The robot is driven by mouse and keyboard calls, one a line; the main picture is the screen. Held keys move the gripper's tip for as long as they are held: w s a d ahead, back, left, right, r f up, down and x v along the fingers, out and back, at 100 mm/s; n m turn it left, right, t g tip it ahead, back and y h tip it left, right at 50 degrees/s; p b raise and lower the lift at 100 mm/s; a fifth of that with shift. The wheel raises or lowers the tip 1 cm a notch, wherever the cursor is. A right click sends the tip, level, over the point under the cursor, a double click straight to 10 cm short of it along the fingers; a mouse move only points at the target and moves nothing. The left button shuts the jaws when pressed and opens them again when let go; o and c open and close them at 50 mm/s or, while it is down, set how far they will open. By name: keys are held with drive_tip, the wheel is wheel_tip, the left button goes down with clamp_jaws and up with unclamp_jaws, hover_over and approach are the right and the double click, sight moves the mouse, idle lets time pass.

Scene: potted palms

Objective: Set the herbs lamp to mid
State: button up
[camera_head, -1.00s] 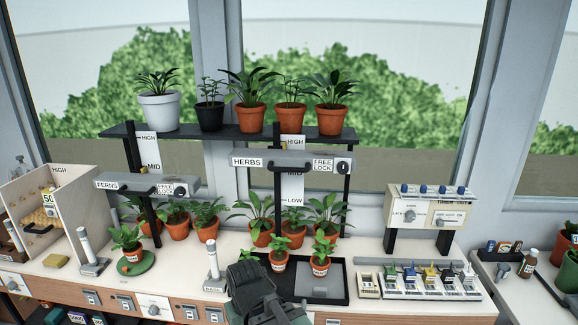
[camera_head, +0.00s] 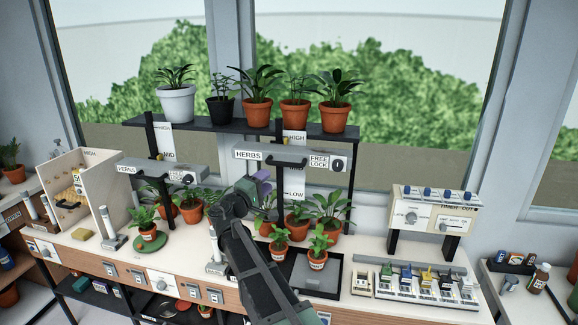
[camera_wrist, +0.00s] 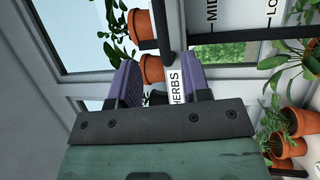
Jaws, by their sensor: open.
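The herbs lamp (camera_head: 300,158) is a grey bar on a dark post, with a HERBS label, a dark front handle (camera_head: 287,163) and a black FREE/LOCK knob (camera_head: 338,165) at its right end. Its white scale (camera_head: 294,184) shows HIGH above the bar and LOW below. The bar covers the middle of the scale in the head view. The knob's setting is too small to read. My gripper (camera_head: 260,190) is open, with purple fingers, just below the HERBS label in the picture. In the wrist view, the HERBS label (camera_wrist: 174,88) shows between the fingers, which hold nothing.
The ferns lamp (camera_head: 163,171) is to the left. Potted plants stand on the shelf (camera_head: 225,122) above and on the bench below. A white upright handle (camera_head: 213,245) stands left of my arm. A control box (camera_head: 430,212) stands at the right.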

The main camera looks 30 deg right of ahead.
sight(284, 165)
drive_tip(key=p+x, duration=0.2)
drive_tip(key=x, duration=0.8)
drive_tip(key=shift+w+d, duration=0.25)
drive_tip(key=shift+w, duration=0.05)
drive_tip(key=shift+c, duration=0.4)
clamp_jaws()
drive_tip(key=shift+f, duration=0.1)
